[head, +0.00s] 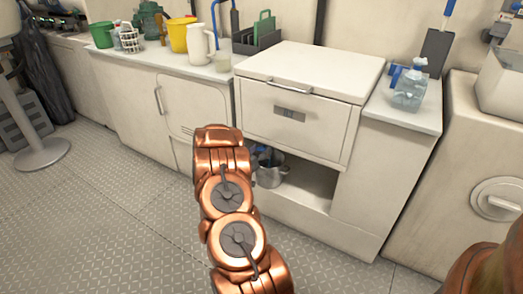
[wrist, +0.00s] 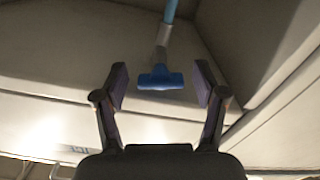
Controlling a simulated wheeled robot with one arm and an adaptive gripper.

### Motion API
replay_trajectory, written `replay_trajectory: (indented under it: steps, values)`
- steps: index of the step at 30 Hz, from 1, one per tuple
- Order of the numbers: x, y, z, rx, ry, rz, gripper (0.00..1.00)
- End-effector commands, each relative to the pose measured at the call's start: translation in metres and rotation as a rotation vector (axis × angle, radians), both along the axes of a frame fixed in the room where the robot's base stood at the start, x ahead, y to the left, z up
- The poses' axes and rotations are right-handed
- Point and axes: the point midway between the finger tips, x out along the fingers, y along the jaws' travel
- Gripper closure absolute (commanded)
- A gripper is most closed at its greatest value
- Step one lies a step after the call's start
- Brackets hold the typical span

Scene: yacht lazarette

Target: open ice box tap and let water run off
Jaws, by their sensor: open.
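The ice box (head: 290,125) is a white cabinet with a hinged lid and a small dark plate on its front. In the wrist view, the tap's blue T-shaped handle (wrist: 161,84) sits on a grey stem with a blue tube beyond. My gripper (wrist: 162,78) is open, with the blue handle centred between its fingers; I cannot tell whether they touch it. In the head view my arm hides the gripper. A metal pot (head: 270,176) stands in the open recess under the ice box, partly behind my arm; no water is visible.
A white counter (head: 160,58) at left carries a yellow bucket (head: 178,35) and a white jug (head: 200,45). A clear bottle (head: 409,90) stands on the right counter. Recess walls lie close around my gripper. The patterned floor (head: 110,190) at left is clear.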

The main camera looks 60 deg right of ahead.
Motion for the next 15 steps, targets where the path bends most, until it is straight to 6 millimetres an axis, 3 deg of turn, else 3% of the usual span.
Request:
replay_trajectory:
  steps: [5,15]
  values:
    - [0.001,0.020,0.000,0.003,-0.002,0.001,0.29]
    - [-0.002,0.082,0.000,0.000,0.000,0.002,0.29]
